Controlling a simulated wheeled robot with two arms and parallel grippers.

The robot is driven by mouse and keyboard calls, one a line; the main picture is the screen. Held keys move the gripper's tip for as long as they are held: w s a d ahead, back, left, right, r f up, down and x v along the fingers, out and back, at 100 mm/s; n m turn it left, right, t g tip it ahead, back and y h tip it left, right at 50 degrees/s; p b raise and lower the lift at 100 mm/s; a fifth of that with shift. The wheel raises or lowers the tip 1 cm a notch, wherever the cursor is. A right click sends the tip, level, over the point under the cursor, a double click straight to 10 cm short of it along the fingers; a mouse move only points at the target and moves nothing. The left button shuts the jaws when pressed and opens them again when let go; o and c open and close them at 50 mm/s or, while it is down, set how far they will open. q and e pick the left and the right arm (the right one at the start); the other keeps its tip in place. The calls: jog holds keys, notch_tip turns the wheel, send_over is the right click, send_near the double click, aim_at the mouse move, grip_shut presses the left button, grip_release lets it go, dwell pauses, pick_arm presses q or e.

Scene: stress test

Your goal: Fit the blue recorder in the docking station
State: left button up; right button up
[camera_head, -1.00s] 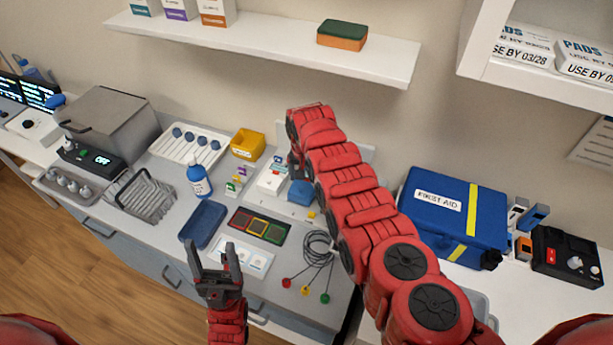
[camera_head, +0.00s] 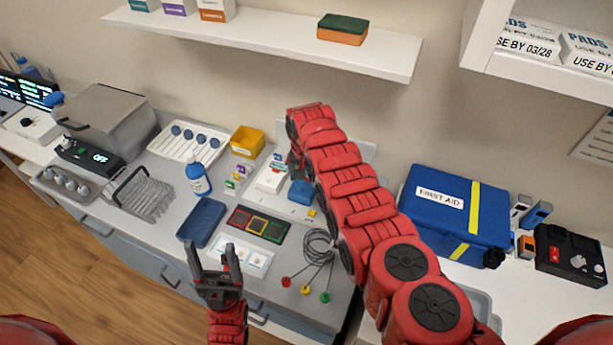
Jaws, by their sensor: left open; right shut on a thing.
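A blue block-shaped device (camera_head: 301,192), which I take for the blue recorder, is at the tip of my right gripper (camera_head: 294,168). My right arm reaches in from the lower right and hides much of that gripper and its grip. The device is over or on a pale board with small markings (camera_head: 311,213), likely the docking station; I cannot tell whether it is seated. A white unit (camera_head: 271,180) is just left of it. My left gripper (camera_head: 213,258) is open and empty, at the counter's front edge.
A blue tray (camera_head: 202,222), a dark mat with coloured squares (camera_head: 259,225) and coiled cables (camera_head: 320,243) lie in front. A yellow bin (camera_head: 247,142) and blue bottle (camera_head: 198,178) stand left. A first aid bag (camera_head: 440,203) stands right. A shelf (camera_head: 265,38) hangs above.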

aim_at(307, 178)
jog(key=shift+f+b, duration=0.3)
jog(key=shift+b, duration=0.05)
dwell(0.9)
jog(key=o, duration=1.2)
jog(key=shift+r, duration=0.15)
jog(key=shift+r+p, duration=1.45)
jog(key=shift+r, duration=0.45)
jog(key=shift+r, duration=0.1)
